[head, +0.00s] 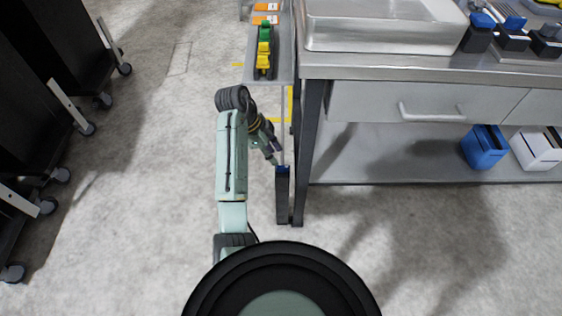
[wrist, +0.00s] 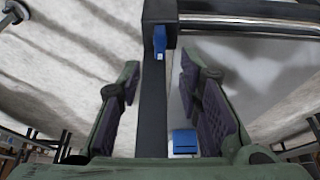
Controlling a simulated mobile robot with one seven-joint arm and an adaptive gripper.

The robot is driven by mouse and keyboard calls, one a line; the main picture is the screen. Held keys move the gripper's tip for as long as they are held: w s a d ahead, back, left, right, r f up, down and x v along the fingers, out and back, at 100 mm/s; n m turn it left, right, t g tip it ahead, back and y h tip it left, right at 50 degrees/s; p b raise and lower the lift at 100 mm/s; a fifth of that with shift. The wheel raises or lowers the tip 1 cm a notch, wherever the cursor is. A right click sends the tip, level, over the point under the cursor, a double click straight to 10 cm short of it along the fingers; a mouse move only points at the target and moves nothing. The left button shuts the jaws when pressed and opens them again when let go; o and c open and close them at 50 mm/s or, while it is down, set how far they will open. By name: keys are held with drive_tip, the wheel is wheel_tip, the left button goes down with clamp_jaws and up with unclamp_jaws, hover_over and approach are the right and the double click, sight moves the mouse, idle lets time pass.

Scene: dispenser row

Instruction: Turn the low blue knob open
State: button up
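The low blue knob (wrist: 160,43) is a small blue piece on a dark upright post (wrist: 153,110) in the wrist view. In the head view my gripper (head: 276,158) is just above and left of the knob; contact cannot be told.
The steel bench (head: 430,70) and its leg (head: 307,150) stand just right of my arm. A blue container (head: 484,147) and a white one (head: 538,148) are on its lower shelf. A narrow shelf (head: 270,80) holds yellow and green items.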

sight(282, 167)
drive_tip(key=b+x, duration=0.3)
drive_tip(key=x, duration=0.2)
drive_tip(key=shift+f, duration=0.3)
drive_tip(key=shift+x, duration=0.85)
drive_tip(key=shift+r, duration=0.1)
drive_tip(key=shift+c, duration=0.2)
clamp_jaws()
